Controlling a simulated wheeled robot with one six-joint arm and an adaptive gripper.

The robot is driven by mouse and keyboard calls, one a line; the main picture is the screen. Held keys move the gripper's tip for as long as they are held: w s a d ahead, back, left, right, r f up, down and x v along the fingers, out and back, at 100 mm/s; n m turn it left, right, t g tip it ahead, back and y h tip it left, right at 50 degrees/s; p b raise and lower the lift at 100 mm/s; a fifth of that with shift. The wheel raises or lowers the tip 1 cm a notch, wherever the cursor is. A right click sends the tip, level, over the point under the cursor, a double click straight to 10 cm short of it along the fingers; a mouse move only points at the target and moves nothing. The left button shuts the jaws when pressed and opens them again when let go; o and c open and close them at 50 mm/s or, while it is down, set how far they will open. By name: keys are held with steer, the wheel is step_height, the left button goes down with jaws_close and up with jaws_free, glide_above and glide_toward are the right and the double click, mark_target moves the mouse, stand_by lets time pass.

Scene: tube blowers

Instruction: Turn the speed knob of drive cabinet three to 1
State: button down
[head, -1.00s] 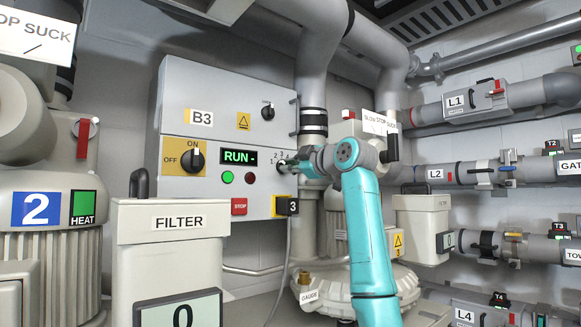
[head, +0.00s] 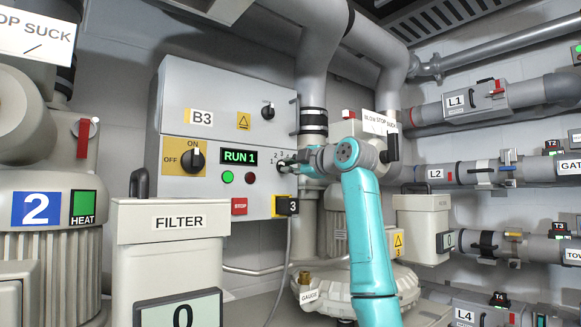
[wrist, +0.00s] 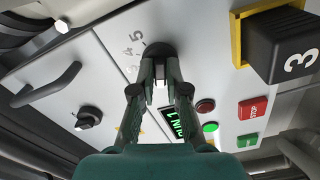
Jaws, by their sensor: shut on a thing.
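Drive cabinet three (head: 225,90) is the grey box marked B3, with a black plug tagged 3 (head: 287,206) at its lower right. Its green display (head: 239,157) reads RUN 1. The speed knob (wrist: 158,50) is black and round, with the numbers 3, 4 and 5 visible beside it in the wrist view. My gripper (wrist: 160,78) is shut on the knob, a finger on each side. In the head view my gripper (head: 290,166) and wrist cover most of the knob, so its pointer is hidden.
On the cabinet are an ON/OFF switch (head: 192,159) turned to ON, a red stop button (head: 239,206) and an upper black knob (head: 268,111). A filter box (head: 170,220) stands in front at left. Pipes (head: 315,60) run close behind my arm.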

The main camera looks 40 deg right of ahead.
steer(key=c, duration=1.2)
jaws_free()
steer(key=shift+s, duration=0.1)
steer(key=s, duration=1.1)
steer(key=shift+s+d, duration=0.2)
steer(key=shift+s, duration=0.2)
